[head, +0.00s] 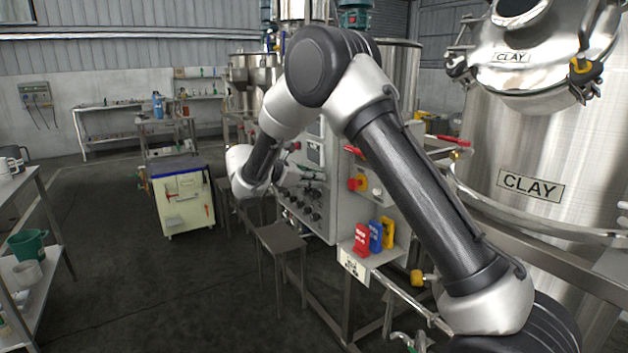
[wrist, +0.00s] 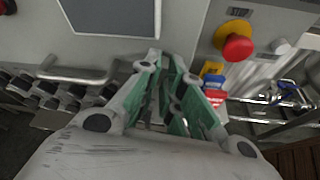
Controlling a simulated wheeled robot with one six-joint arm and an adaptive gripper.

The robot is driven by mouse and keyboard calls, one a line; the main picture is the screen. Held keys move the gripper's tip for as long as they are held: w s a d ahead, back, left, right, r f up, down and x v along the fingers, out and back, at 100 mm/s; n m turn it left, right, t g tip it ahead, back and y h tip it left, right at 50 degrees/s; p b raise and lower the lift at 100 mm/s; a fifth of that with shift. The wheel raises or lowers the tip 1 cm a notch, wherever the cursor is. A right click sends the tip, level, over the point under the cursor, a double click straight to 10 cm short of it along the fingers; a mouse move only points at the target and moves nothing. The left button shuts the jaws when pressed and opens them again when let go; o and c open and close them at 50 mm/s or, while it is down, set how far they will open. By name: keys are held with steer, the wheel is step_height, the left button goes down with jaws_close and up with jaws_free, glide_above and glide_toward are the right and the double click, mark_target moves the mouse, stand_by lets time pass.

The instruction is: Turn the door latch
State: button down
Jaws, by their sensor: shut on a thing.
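In the wrist view my gripper (wrist: 166,72) reaches toward a grey cabinet front, its green-padded fingers drawn close together. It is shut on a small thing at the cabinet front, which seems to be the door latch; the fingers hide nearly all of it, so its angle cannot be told. In the head view my arm reaches to the cabinet (head: 348,205), and the gripper is hidden behind my own wrist.
A red stop button (wrist: 238,47) on a yellow base sits right of my fingers. A bar handle (wrist: 75,75) is at the left. Red, blue and yellow tags (head: 374,236) stand on a small shelf. A stool (head: 280,238) stands before the cabinet. A large CLAY tank (head: 530,150) is at the right.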

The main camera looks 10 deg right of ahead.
steer(key=shift+n+g+h, duration=0.3)
steer(key=shift+n+g, duration=0.4)
steer(key=shift+n, duration=0.1)
steer(key=shift+w, duration=0.1)
steer(key=c, duration=1.6)
jaws_free()
steer(key=shift+o, duration=0.2)
steer(key=v, duration=1.2)
steer(key=shift+r, duration=0.1)
